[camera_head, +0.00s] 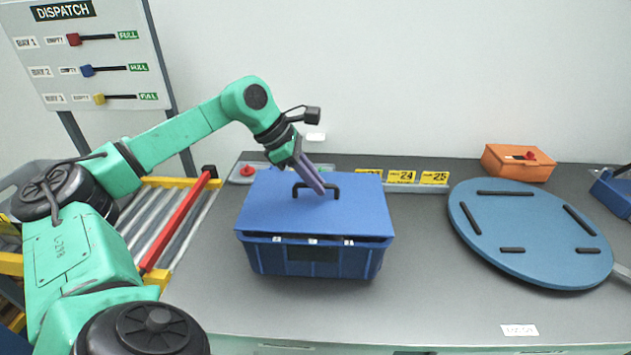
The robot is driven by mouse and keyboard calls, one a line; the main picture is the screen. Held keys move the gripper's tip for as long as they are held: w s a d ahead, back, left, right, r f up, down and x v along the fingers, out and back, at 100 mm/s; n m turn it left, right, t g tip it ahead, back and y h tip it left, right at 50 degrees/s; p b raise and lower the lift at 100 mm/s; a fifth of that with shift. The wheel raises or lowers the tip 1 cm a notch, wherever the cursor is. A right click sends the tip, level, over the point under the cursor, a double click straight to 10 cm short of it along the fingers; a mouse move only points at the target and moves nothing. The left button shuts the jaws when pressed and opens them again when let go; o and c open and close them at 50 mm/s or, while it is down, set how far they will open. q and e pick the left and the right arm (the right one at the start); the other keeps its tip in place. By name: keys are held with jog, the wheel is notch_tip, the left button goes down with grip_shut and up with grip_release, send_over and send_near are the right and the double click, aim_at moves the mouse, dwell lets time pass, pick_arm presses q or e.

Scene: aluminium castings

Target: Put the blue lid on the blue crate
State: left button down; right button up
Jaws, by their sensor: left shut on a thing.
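The blue lid (270,210) is a flat blue panel with a black bar handle (334,187) on top. It lies over the blue crate (270,260), which stands on the grey bench. A narrow dark gap with small white bits shows between the lid's front edge and the crate's rim. I cannot tell whether the lid touches the rim at the back. My left gripper (317,188) comes down from the upper left and is shut on the lid's handle. The crate's inside is mostly hidden by the lid. My right gripper is not in view.
A round blue board (520,225) with black strips lies at the right. An orange box (518,165) stands behind it. A roller conveyor (165,225) with a red bar is at the left. Yellow number tags (401,176) line the back.

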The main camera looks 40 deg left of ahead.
pick_arm(q)
jog(key=shift+f+b, duration=1.05)
jog(key=shift+b, duration=0.15)
dwell(0.3)
jog(key=c, duration=0.8)
grip_release()
jog(key=shift+r, duration=0.1)
jog(key=p+v, duration=0.1)
jog(key=v, duration=1.3)
jog(key=shift+a+r, duration=0.1)
jog(key=shift+r, duration=0.15)
